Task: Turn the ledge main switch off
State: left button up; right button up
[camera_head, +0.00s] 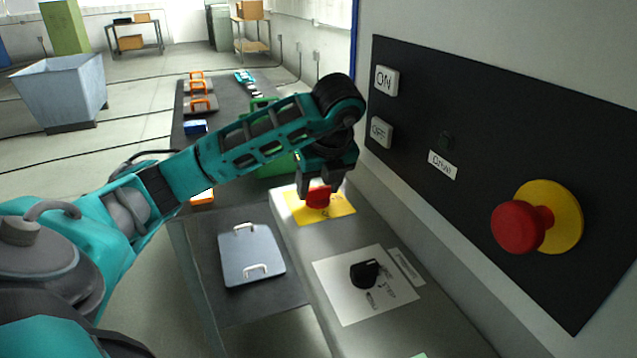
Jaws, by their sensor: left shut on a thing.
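A red switch knob (318,199) sits on a yellow plate (338,211) on the grey ledge under the wall panel. It looks like the ledge main switch. The lettering on the plate is too small to read. My left gripper (319,191) points down over the knob and is shut on it; the fingers hide part of it, so its turned position cannot be told. A black rotary knob (365,273) stands on a white plate (335,291) nearer on the same ledge. My right gripper is not in view.
The black wall panel (480,130) at right carries an ON button (386,80), an OFF button (380,131) and a protruding red mushroom button (520,227). A grey lidded plate (250,255) with two handles lies left of the ledge. Orange-handled items (199,88) lie farther back.

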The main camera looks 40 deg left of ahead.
pick_arm(q)
jog(key=o, duration=1)
jog(key=shift+o, duration=0.2)
jog(key=p+v, duration=0.2)
jog(key=v, duration=1.1)
dwell(0.3)
